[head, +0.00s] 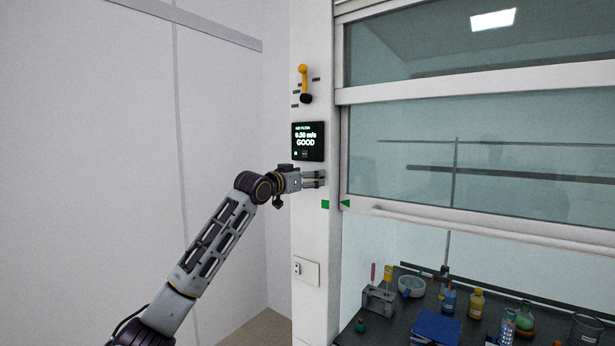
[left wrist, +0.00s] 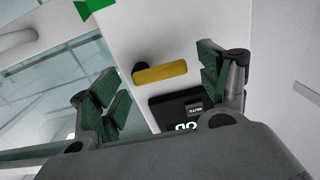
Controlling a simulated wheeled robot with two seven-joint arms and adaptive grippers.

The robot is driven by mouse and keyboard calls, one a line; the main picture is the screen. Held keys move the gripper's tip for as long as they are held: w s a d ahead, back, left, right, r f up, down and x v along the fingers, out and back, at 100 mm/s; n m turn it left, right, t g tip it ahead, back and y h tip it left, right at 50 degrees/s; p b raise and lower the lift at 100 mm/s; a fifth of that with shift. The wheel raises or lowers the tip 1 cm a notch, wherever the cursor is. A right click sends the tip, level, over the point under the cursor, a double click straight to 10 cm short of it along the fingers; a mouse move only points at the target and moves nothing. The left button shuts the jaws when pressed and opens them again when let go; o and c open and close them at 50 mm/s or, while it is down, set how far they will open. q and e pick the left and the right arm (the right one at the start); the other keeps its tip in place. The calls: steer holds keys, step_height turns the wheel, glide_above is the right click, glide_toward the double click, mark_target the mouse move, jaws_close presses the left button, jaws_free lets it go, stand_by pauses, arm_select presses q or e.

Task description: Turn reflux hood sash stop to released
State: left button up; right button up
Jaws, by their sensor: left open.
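In the left wrist view a yellow lever (left wrist: 160,73) with a dark round end lies across the white post, between the green mark and the display. My left gripper (left wrist: 155,82) is open around that spot, one finger on each side, with visible gaps to the lever. In the head view my left gripper (head: 322,179) is at the post just below the display, and no lever shows behind it there. A second yellow lever (head: 303,76) with a black knob stands upright above the display beside tick marks. My right gripper is out of view.
The display (head: 307,141) reads GOOD. A green square (head: 325,204) and triangle mark the post and sash edge. The glass sash (head: 480,150) is partly raised above a bench with bottles and a blue box (head: 435,327). An outlet (head: 306,270) sits lower on the post.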

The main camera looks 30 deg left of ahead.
arm_select(q)
steer(key=c, duration=1)
steer(key=shift+m, duration=0.4)
steer(key=m, duration=0.4)
steer(key=d+r+m, duration=0.1)
steer(key=m, duration=0.4)
steer(key=r+m, duration=0.1)
steer(key=m, duration=0.3)
steer(key=shift+d+r, duration=0.1)
steer(key=shift+d, duration=0.25)
steer(key=shift+d+m, duration=0.2)
steer(key=shift+m, duration=0.9)
steer(key=shift+d+m, duration=0.2)
steer(key=shift+m, duration=0.9)
